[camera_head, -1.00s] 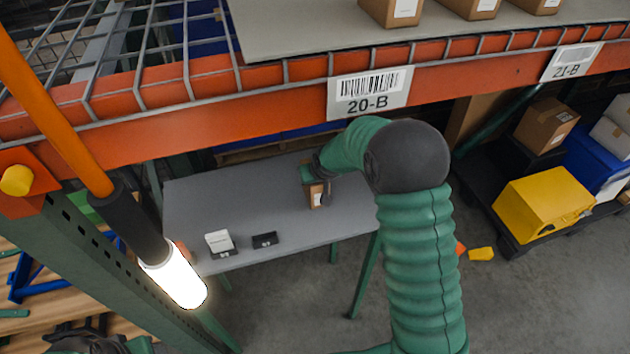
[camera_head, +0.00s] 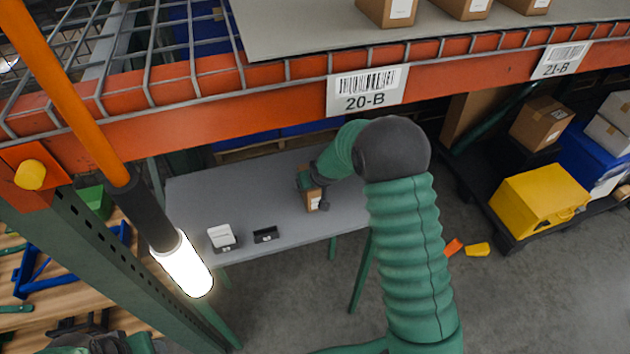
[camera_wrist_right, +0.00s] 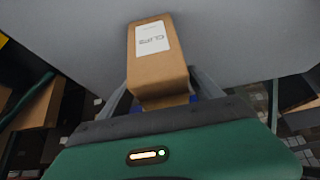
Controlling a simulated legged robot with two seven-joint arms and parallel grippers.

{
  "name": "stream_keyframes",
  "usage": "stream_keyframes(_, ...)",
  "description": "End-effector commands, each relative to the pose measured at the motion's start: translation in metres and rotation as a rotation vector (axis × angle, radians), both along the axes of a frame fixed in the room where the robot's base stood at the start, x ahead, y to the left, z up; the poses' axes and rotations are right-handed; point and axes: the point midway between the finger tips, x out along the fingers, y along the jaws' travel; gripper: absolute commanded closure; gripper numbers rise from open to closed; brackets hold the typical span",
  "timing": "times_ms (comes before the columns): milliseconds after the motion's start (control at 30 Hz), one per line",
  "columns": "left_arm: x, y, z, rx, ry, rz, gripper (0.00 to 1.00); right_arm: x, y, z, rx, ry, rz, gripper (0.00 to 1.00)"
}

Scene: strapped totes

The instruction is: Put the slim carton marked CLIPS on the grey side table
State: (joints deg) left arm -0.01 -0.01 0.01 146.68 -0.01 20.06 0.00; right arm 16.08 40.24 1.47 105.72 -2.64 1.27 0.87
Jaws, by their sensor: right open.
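The slim brown carton marked CLIPS (camera_head: 313,200) stands on the grey side table (camera_head: 220,196), and its white label shows in the right wrist view (camera_wrist_right: 152,40). My right gripper (camera_head: 316,190) is at the carton from above and behind. In the right wrist view its fingers (camera_wrist_right: 162,92) are open, one on each side of the carton's near end. The fingertips are partly hidden, so contact is unclear. A dark and green part at the lower left edge looks like my left gripper (camera_head: 85,328); its fingers are not clear.
A white-topped box (camera_head: 220,236) and a small black tray (camera_head: 265,235) sit near the table's front edge. The orange rack beam (camera_head: 240,110) crosses above. A bright lamp tube (camera_head: 183,264) hangs at the left. Table room is free left of the carton.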

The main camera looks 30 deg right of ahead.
Motion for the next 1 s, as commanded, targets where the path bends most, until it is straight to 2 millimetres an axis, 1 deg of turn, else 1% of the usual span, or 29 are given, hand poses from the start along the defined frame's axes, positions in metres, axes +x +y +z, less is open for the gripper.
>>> stream_keyframes(67, 0.0, 0.0, -0.002, 0.0, 0.0, 0.0, 0.48, -0.003, 0.0, 0.007, 0.0, -0.003, -0.001, 0.26)
stream_keyframes(167, 0.0, 0.0, -0.007, 0.0, 0.0, 0.0, 0.48, -0.015, 0.002, 0.024, 0.0, -0.005, -0.002, 0.26)
stream_keyframes(300, 0.0, 0.0, -0.013, 0.0, 0.0, 0.0, 0.48, -0.035, 0.006, 0.056, -0.001, -0.007, -0.002, 0.26)
stream_keyframes(400, 0.0, 0.0, -0.015, 0.0, 0.0, 0.0, 0.48, -0.048, 0.009, 0.076, -0.001, -0.006, -0.001, 0.26)
stream_keyframes(500, 0.0, 0.0, -0.017, 0.0, 0.0, 0.0, 0.48, -0.056, 0.012, 0.091, -0.001, -0.005, -0.001, 0.26)
stream_keyframes(567, 0.0, 0.0, -0.017, 0.0, 0.0, 0.0, 0.48, -0.06, 0.013, 0.096, 0.0, -0.001, 0.0, 0.26)
stream_keyframes(633, 0.0, 0.0, -0.017, 0.0, 0.0, 0.0, 0.48, -0.068, 0.022, 0.097, 0.004, 0.013, 0.012, 0.26)
stream_keyframes(667, 0.0, 0.0, -0.017, 0.0, 0.0, 0.0, 0.48, -0.077, 0.031, 0.094, 0.007, 0.031, 0.026, 0.26)
stream_keyframes(733, 0.0, 0.0, -0.017, 0.0, 0.0, 0.0, 0.48, -0.11, 0.063, 0.084, 0.017, 0.095, 0.076, 0.26)
stream_keyframes(767, 0.0, 0.0, -0.017, 0.0, 0.0, 0.0, 0.48, -0.13, 0.079, 0.078, 0.022, 0.132, 0.102, 0.26)
stream_keyframes(800, 0.0, 0.0, -0.017, 0.0, 0.0, 0.0, 0.48, -0.157, 0.097, 0.071, 0.027, 0.177, 0.135, 0.26)
stream_keyframes(833, 0.0, 0.0, -0.017, 0.0, 0.0, 0.0, 0.48, -0.177, 0.109, 0.066, 0.03, 0.212, 0.159, 0.26)
stream_keyframes(900, 0.0, 0.0, -0.017, 0.0, 0.0, 0.0, 0.48, -0.218, 0.129, 0.056, 0.036, 0.277, 0.201, 0.26)
stream_keyframes(933, 0.0, 0.0, -0.017, 0.0, 0.0, 0.0, 0.48, -0.232, 0.135, 0.052, 0.038, 0.298, 0.214, 0.26)
stream_keyframes(1000, 0.0, 0.0, -0.017, 0.0, 0.0, 0.0, 0.48, -0.251, 0.141, 0.047, 0.04, 0.33, 0.233, 0.26)
